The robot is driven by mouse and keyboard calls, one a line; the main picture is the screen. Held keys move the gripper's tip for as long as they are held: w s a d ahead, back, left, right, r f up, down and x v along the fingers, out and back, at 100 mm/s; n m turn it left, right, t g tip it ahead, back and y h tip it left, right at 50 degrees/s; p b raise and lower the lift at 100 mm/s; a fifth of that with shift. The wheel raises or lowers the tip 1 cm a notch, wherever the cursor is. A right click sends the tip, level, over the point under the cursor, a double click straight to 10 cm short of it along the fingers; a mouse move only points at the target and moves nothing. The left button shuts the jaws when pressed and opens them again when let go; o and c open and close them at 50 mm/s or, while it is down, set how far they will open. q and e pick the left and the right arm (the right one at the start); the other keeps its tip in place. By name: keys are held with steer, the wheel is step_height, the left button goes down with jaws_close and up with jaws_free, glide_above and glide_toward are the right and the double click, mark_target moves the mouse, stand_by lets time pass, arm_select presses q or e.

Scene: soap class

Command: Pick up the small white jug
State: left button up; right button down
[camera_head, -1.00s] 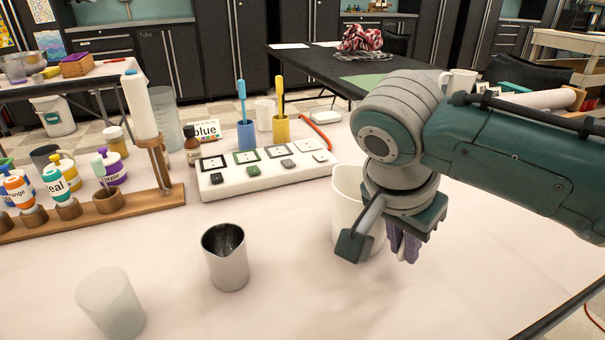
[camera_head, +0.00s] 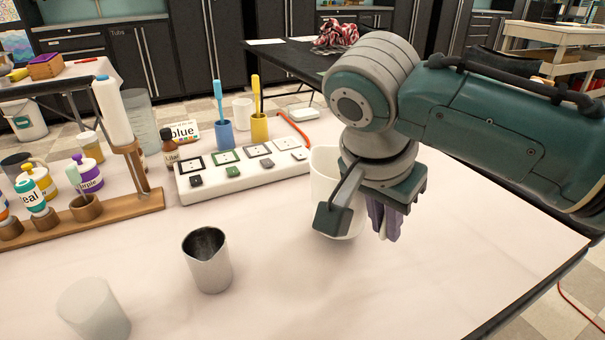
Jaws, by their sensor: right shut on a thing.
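The white jug (camera_head: 324,182) is in the middle of the head view, over the white table (camera_head: 440,270). It is partly hidden behind my right gripper (camera_head: 383,225). The gripper points down at the jug's right side, its purple fingers shut around a narrow white part that looks like the jug's handle. The jug looks upright. A faint shadow lies below it; any gap to the table is hard to judge. My left gripper is out of view.
A steel cup (camera_head: 208,265) and a frosted white cup (camera_head: 93,310) stand at front left. A white tray (camera_head: 240,178) with small blocks is behind. A wooden rack (camera_head: 110,211) with several bottles stands left. The table is clear at front right.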

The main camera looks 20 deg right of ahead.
step_height(320, 180, up, 10)
steer(key=p, duration=0.3)
steer(key=shift+w+f, duration=0.1)
steer(key=shift+f, duration=0.15)
step_height(320, 180, up, 4)
steer(key=p, duration=0.3)
steer(key=shift+r, duration=0.15)
steer(key=shift+r+p, duration=1.45)
steer(key=shift+p, duration=0.1)
